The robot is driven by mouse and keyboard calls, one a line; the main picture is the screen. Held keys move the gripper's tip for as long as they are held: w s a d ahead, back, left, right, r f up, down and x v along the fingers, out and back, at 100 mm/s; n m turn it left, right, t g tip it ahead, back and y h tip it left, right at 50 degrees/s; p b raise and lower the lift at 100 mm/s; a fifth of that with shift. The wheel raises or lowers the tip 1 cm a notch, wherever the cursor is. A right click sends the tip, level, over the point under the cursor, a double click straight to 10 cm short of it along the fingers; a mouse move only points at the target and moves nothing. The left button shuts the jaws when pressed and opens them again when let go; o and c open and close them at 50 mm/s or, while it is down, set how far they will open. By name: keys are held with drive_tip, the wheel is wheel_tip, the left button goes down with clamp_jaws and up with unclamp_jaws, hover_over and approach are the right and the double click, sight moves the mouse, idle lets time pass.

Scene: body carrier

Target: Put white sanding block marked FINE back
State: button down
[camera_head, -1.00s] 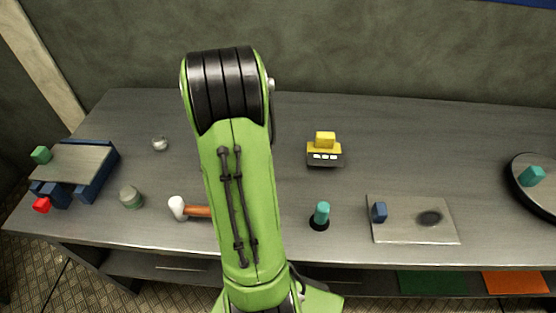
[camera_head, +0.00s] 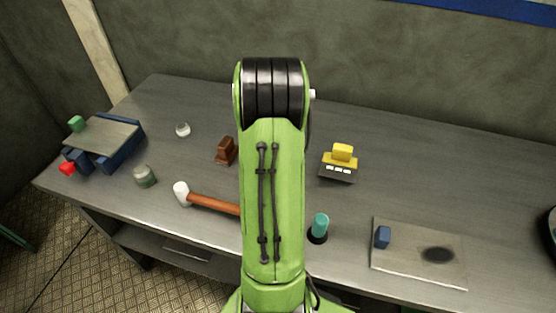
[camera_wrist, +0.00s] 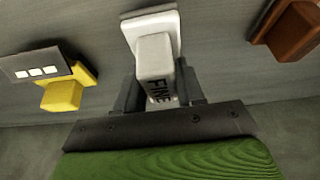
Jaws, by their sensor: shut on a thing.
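The white sanding block (camera_wrist: 154,55) marked FINE is in the wrist view, with its lettering facing the camera. My gripper (camera_wrist: 160,88) is shut on its upper part, one finger on each side. The block's wider flat part (camera_wrist: 133,27) lies beyond the fingers, over grey surface; I cannot tell whether it touches. In the head view my green arm hides the gripper and the white block.
A brown block (camera_head: 226,151) stands left of my arm; it also shows in the wrist view (camera_wrist: 290,30). A yellow block on a dark base (camera_head: 343,154) stands to the right. A hammer (camera_head: 212,204) and a teal-topped piece (camera_head: 319,227) lie nearer the front edge.

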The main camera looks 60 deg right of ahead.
wheel_tip(320, 180, down, 3)
drive_tip(key=shift+f, duration=0.2)
drive_tip(key=shift+f+b, duration=0.3)
drive_tip(key=shift+b, duration=0.25)
drive_tip(key=c, duration=0.7)
unclamp_jaws()
drive_tip(key=shift+r, duration=0.1)
